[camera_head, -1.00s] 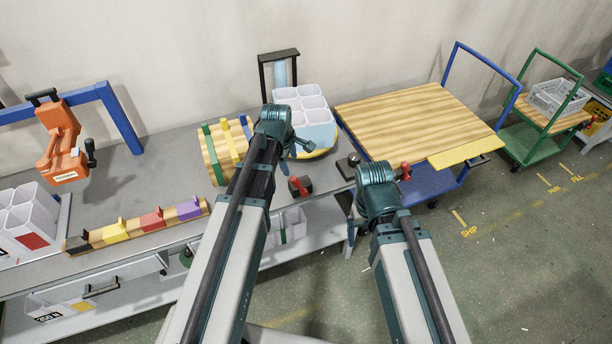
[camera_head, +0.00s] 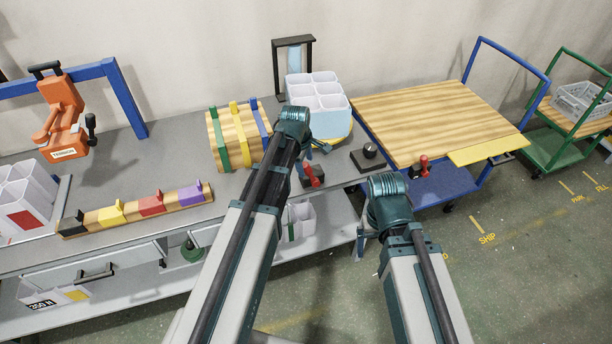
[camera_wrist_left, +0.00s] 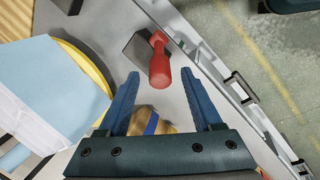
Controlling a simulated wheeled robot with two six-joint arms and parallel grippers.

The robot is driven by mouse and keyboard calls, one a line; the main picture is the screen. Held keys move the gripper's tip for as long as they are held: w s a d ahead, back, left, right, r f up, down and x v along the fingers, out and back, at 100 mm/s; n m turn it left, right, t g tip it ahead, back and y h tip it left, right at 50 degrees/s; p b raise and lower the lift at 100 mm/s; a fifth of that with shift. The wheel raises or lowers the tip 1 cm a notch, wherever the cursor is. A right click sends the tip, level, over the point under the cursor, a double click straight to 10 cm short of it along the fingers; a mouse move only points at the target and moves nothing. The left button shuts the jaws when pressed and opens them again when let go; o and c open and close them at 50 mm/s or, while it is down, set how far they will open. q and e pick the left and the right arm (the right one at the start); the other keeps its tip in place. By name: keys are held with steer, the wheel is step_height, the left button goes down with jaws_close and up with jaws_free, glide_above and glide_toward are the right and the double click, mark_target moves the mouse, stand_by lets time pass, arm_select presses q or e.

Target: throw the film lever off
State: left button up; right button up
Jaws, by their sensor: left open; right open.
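A lever with a red handle on a dark base (camera_head: 313,175) sits near the front edge of the grey bench. In the left wrist view its red handle (camera_wrist_left: 159,62) points towards my left gripper. My left gripper (camera_wrist_left: 160,74) is open and empty, with the handle appearing between its two blue fingertips; I cannot tell the gap in depth. In the head view my left arm hides most of this gripper (camera_head: 304,152). My right arm stands in front of the bench's right end and its gripper is not visible.
A turntable with a yellow rim (camera_wrist_left: 88,62) and pale blue box (camera_head: 320,122) stands behind the lever. A black box with a knob (camera_head: 368,158) is to its right. Another red-handled lever (camera_head: 422,167) is at the blue cart (camera_head: 452,186). A strapped wooden load (camera_head: 213,150) lies left.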

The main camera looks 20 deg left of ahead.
mark_target(310, 173)
arm_select(q)
steer(key=shift+b+x, duration=0.9)
steer(key=shift+x, duration=0.6)
arm_select(e)
step_height(310, 173, down, 3)
steer(key=shift+r, duration=0.1)
arm_select(q)
jaws_close()
